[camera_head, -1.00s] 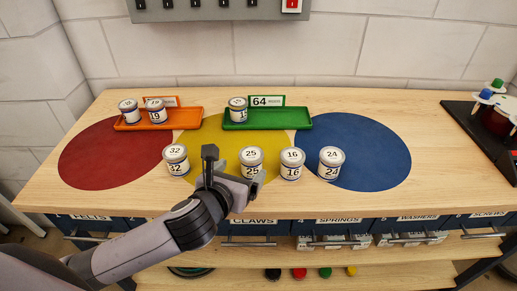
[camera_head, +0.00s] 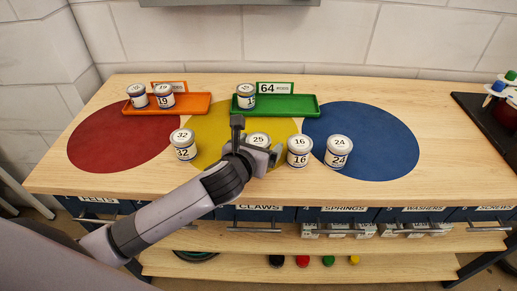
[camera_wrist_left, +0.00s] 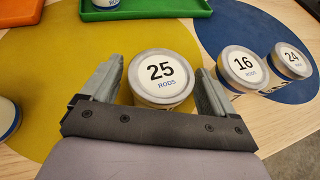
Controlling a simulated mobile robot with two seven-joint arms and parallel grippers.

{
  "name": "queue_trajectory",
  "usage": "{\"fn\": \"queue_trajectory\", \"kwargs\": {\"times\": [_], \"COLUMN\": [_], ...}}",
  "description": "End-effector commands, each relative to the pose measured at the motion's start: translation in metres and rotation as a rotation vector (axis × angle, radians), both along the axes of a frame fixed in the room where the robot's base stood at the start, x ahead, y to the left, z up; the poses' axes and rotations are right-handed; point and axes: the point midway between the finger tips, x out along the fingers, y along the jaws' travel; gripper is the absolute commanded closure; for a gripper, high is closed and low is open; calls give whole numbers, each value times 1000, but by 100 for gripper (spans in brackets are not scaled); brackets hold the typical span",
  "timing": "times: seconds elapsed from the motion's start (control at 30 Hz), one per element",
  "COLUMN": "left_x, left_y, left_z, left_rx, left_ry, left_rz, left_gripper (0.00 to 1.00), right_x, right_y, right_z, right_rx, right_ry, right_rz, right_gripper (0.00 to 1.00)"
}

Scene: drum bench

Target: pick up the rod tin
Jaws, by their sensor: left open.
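The rod tin is a white tin with a grey rim and a lid reading "25 RODS" (camera_wrist_left: 160,72). In the head view the tin (camera_head: 259,138) stands on the yellow circle, its lower part hidden by my left gripper (camera_head: 256,147). In the left wrist view my left gripper (camera_wrist_left: 157,80) is open, with one finger on each side of the tin. I cannot tell whether either finger touches it. My right gripper is not in view.
Tin 32 (camera_head: 183,146) stands to the left; tins 16 (camera_head: 299,153) and 24 (camera_head: 338,153) stand close on the right. Behind are an orange tray (camera_head: 194,103) with two tins and a green tray (camera_head: 290,106) with one. A dark rack stand (camera_head: 485,112) is far right.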

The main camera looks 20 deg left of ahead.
Motion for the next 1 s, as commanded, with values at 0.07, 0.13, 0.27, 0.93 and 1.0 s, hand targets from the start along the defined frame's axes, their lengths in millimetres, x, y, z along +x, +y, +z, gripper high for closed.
{"fn": "queue_trajectory", "kwargs": {"times": [0.07, 0.13, 0.27, 0.93, 1.0], "left_x": [0, 0, 0, 0, 1], "left_y": [0, 0, 0, 0, 0], "left_z": [0, 0, 0, 34, 49], "left_rx": [0, 0, 0, 0, -1], "left_ry": [0, 0, 0, -8, -10], "left_rz": [0, 0, 0, -1, -1], "left_gripper": [12, 31, 72, 73, 73], "right_x": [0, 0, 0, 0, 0], "right_y": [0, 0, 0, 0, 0], "right_z": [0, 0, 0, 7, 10], "right_rx": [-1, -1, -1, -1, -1], "right_ry": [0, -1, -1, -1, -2], "right_rz": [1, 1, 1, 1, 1], "right_gripper": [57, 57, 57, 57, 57]}}
